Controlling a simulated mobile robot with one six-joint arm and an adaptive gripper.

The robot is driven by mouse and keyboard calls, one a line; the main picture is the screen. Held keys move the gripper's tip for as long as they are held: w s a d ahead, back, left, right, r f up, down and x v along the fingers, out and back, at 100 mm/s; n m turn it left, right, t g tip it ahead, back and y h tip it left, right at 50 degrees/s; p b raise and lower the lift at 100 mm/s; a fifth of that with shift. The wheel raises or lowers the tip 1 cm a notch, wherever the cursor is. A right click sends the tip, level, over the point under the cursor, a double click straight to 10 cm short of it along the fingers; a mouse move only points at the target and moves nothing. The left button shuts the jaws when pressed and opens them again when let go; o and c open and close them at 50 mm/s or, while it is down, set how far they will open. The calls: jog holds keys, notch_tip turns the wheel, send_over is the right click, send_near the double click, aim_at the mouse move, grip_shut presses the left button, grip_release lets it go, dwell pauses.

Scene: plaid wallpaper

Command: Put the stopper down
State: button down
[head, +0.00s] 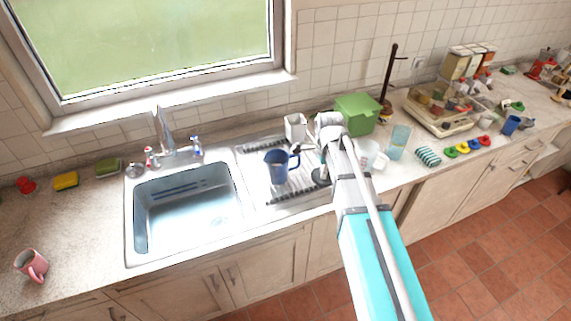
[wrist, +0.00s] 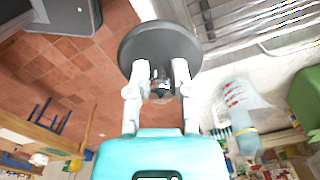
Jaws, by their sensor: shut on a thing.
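The stopper (wrist: 160,42) is a dark grey round disc. My gripper (wrist: 161,80) is shut on it, with a finger on each side of the small part at its middle. In the head view the stopper (head: 321,178) shows at the right side of the ribbed drainboard (head: 300,190), below my gripper (head: 323,160). I cannot tell whether it touches the surface. The sink basin (head: 190,208) is to the left. My arm hides some of the counter just right of the drainboard.
A blue mug (head: 277,167) stands on the drainboard left of the stopper. A white container (head: 295,127) and a green box (head: 357,114) stand behind. Bare counter (head: 80,215) lies left of the sink.

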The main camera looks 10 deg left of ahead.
jog(key=shift+s+a+r, duration=0.1)
jog(key=shift+s+a, duration=0.1)
jog(key=shift+a, duration=0.55)
jog(key=shift+s+a+r, duration=0.1)
jog(key=shift+s+a, duration=0.1)
jog(key=shift+a, duration=0.5)
jog(key=shift+s+a+r, duration=0.1)
jog(key=shift+s+a, duration=0.1)
jog(key=shift+a, duration=0.55)
jog(key=shift+d, duration=0.1)
jog(key=shift+m, duration=0.4)
jog(key=shift+w+d, duration=0.2)
jog(key=shift+d, duration=2.95)
jog(key=w+a+f+b, duration=0.1)
jog(key=w+f+b, duration=0.2)
jog(key=w, duration=0.1)
jog(key=w+a+f+b, duration=0.1)
jog(key=w+f+b, duration=0.1)
jog(key=w+f, duration=0.1)
jog(key=w+a+f+b, duration=0.1)
jog(key=w+f+b, duration=0.2)
jog(key=w, duration=0.2)
jog(key=shift+w+a+b, duration=0.3)
jog(key=shift+w, duration=0.05)
jog(key=shift+f, duration=0.1)
